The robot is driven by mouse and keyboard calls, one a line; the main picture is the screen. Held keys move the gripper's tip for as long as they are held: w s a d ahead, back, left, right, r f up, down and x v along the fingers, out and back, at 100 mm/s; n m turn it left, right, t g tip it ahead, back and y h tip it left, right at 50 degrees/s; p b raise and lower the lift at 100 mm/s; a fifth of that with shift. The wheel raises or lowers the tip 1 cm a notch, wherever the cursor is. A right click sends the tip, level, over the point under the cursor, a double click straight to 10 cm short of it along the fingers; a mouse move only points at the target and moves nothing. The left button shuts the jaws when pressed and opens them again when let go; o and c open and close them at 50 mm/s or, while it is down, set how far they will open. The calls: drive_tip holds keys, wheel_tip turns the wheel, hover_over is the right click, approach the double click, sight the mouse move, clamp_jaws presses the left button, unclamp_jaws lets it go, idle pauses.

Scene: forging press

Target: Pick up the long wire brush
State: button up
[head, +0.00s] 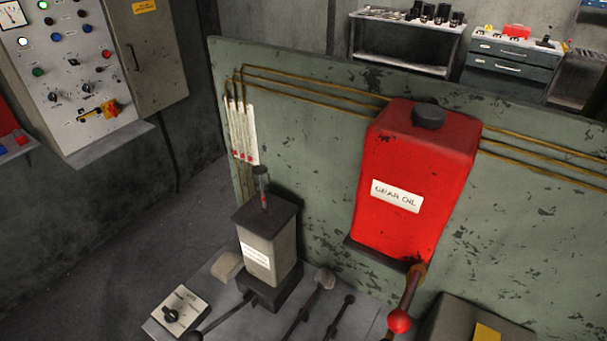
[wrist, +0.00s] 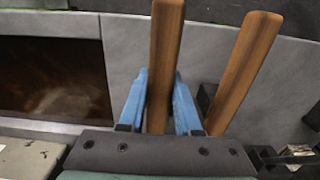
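In the wrist view my gripper (wrist: 161,78) has its two blue fingers on either side of a wooden handle (wrist: 164,45). The fingertips look very close to the handle's sides, but whether they press on it I cannot tell. A second, similar wooden handle (wrist: 243,65) stands to the right, outside the fingers, leaning right toward its top. No bristles show on either handle, so which one belongs to the long wire brush I cannot tell. The lower parts are hidden behind my gripper's dark palm. Neither my gripper nor the brush shows in the head view.
Behind the handles in the wrist view is a grey wall with a dark brownish opening (wrist: 55,80) at the left. The head view shows a red gear oil tank (head: 415,165), a lever console (head: 225,300), a control panel (head: 75,75) and a tool shelf (head: 405,55) at the back.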

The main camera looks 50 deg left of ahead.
clamp_jaws()
drive_tip(key=shift+r, duration=0.1)
